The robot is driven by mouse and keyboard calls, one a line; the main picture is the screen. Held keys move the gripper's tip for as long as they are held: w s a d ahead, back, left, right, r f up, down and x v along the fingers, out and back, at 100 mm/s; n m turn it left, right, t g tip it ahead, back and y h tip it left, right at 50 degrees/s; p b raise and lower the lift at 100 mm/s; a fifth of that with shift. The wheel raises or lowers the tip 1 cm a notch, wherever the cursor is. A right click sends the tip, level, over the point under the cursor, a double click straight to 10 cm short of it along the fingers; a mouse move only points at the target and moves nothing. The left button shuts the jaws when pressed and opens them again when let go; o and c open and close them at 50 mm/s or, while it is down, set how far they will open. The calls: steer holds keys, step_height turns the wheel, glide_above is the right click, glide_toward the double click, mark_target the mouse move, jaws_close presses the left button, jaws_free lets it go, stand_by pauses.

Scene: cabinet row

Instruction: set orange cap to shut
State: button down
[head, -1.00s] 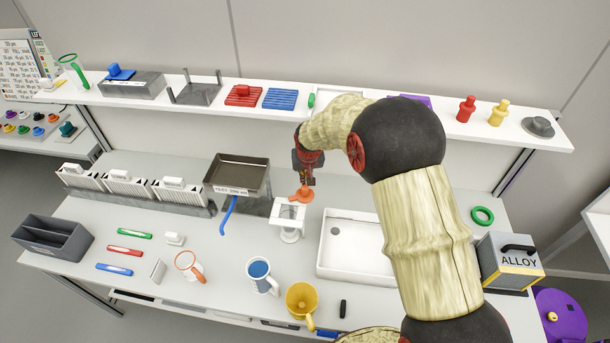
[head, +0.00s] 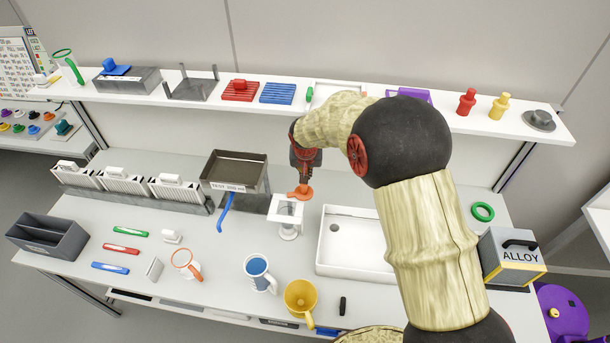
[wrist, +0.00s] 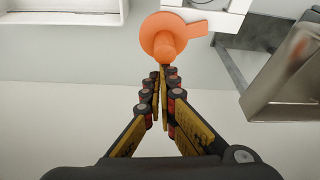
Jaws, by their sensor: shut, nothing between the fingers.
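The orange cap (head: 301,192) is at the back right edge of a small white stand (head: 283,208) on the bench. In the wrist view the orange cap (wrist: 152,36) is a round disc with a knob facing me and a flat tab reaching right over the white stand's edge (wrist: 225,18). My gripper (head: 303,179) points down just above and behind the cap. In the wrist view my gripper's fingertips (wrist: 163,72) are together, empty, close to the knob. I cannot tell whether they touch it.
A dark metal tray (head: 236,172) with a blue handle stands left of the stand. A white basin (head: 345,258) is to the right. The shelf (head: 350,107) runs behind my gripper.

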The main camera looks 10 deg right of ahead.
mark_target(310, 196)
steer(key=m+b, duration=0.1)
steer(key=s+m+b, duration=0.1)
steer(key=shift+s+d+f+h+b, duration=0.15)
steer(key=shift+s+f+h+b, duration=0.1)
steer(key=shift+h+b, duration=0.15)
steer(key=m+b, duration=0.1)
steer(key=s+m+b, duration=0.1)
steer(key=m, duration=0.1)
steer(key=shift+s+g+h+b, duration=0.25)
steer(key=shift+g+h+b, duration=0.1)
steer(key=shift+g+h, duration=0.05)
steer(key=s+m+b, duration=0.1)
steer(key=m+b, duration=0.1)
steer(key=shift+s+r+m+g+h, duration=0.1)
steer(key=shift+s+m+g+h, duration=0.2)
steer(key=shift+s+m, duration=0.1)
steer(key=s+a+m+g, duration=0.1)
steer(key=m, duration=0.2)
steer(key=s+a+m+g, duration=0.1)
steer(key=a+m, duration=0.1)
steer(key=m, duration=0.2)
steer(key=s+a+m+g, duration=0.1)
steer(key=s+m, duration=0.1)
steer(key=m, duration=0.1)
steer(key=shift+a+r+m, duration=0.2)
steer(key=shift+a+m, duration=0.1)
steer(key=shift+a, duration=0.1)
steer(key=shift+s+a, duration=0.2)
steer(key=shift+a, duration=0.65)
steer(key=shift+w, duration=0.1)
